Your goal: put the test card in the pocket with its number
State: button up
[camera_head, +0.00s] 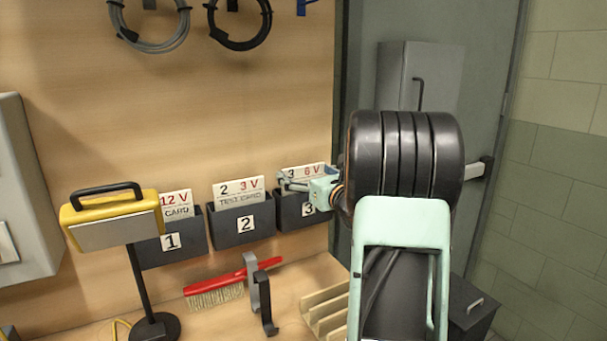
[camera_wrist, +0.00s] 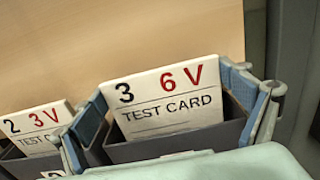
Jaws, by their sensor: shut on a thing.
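The test card marked "3 6 V" (camera_wrist: 165,95) stands upright in pocket 3 (camera_head: 298,213), its lower part hidden behind the pocket's front wall (camera_wrist: 180,144). The card's top also shows in the head view (camera_head: 312,169), partly covered by my gripper (camera_head: 292,181). In the wrist view my gripper (camera_wrist: 164,102) has one finger at each side edge of the card and is shut on it. A card marked "2 3 V" (camera_head: 238,188) stands in pocket 2 (camera_head: 226,232). A card marked "12 V" (camera_head: 176,205) stands in pocket 1 (camera_head: 195,244).
A yellow lamp-like device (camera_head: 110,219) on a stand is in front of pocket 1. A red brush (camera_head: 230,283), a grey hook-shaped bracket (camera_head: 264,297) and a slotted wooden rack (camera_head: 326,311) are below the pockets. Coiled cables (camera_head: 240,47) hang above.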

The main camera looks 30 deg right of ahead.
jog(key=shift+f+b, duration=0.35)
jog(key=o, duration=1)
jog(key=shift+c, duration=0.2)
jog(key=shift+r, duration=0.1)
jog(key=shift+r+p, duration=0.45)
jog(key=shift+p, duration=0.2)
jog(key=s, duration=1.2)
jog(key=shift+a+b, duration=0.35)
jog(key=shift+b, duration=0.05)
jog(key=shift+r, duration=0.1)
